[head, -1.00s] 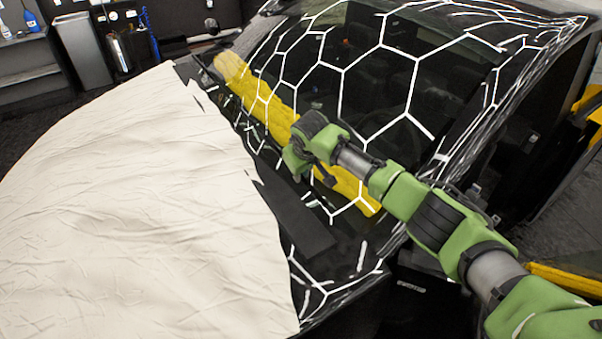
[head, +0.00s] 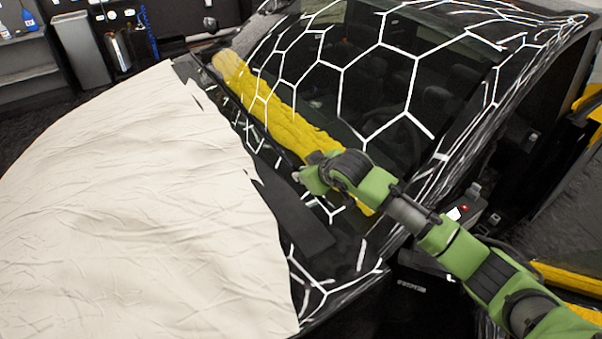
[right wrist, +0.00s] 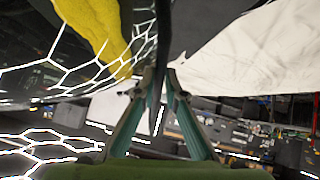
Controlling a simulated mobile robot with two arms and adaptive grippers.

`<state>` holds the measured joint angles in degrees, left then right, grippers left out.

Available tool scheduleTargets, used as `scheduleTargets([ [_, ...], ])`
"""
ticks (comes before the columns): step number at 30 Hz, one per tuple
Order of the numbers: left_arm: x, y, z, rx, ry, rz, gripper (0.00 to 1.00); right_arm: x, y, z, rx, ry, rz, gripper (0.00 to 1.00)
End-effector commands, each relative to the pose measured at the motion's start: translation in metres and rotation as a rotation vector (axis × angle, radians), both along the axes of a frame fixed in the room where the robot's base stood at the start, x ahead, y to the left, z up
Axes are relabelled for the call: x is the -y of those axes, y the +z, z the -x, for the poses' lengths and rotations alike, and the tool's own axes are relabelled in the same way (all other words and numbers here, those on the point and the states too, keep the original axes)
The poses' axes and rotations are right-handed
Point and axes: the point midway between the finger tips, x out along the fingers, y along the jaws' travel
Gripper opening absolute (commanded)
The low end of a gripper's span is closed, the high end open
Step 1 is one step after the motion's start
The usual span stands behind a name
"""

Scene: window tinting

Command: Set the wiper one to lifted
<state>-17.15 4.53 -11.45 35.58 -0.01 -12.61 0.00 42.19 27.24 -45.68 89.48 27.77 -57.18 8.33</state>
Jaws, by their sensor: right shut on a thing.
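The wiper is a thin dark strip (right wrist: 163,40) that runs down the middle of the right wrist view and passes between my fingertips. My right gripper (right wrist: 161,78) is shut on it. In the head view my right gripper (head: 303,177) is low over the base of the dark windshield (head: 360,90). The wiper is hard to pick out there against the black car, and I cannot tell how far it stands from the glass. My left gripper is not in view.
A yellow towel roll (head: 270,105) lies along the windshield base, close to my right gripper. A cream cover (head: 140,200) spreads over the hood at left. White hexagon lines mark the glass and bodywork. A grey bin (head: 82,50) stands at the back left.

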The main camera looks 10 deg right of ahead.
Motion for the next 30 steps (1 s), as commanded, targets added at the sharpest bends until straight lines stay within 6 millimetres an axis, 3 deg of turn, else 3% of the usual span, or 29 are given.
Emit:
scheduleTargets([
  [9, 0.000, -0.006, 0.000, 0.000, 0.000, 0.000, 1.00, 0.001, 0.010, 0.011, 0.100, 0.053, -0.039, 0.00],
  [24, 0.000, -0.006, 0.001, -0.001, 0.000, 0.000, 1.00, 0.001, 0.010, 0.013, 0.112, 0.062, -0.046, 0.00],
  [25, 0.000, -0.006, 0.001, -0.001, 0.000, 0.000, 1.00, 0.001, 0.010, 0.013, 0.112, 0.061, -0.047, 0.16],
  [26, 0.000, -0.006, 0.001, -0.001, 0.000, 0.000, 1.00, 0.001, 0.010, 0.013, 0.111, 0.061, -0.046, 0.24],
  [30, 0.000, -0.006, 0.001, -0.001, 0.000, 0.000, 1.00, 0.001, 0.008, 0.013, 0.110, 0.061, -0.045, 0.28],
])
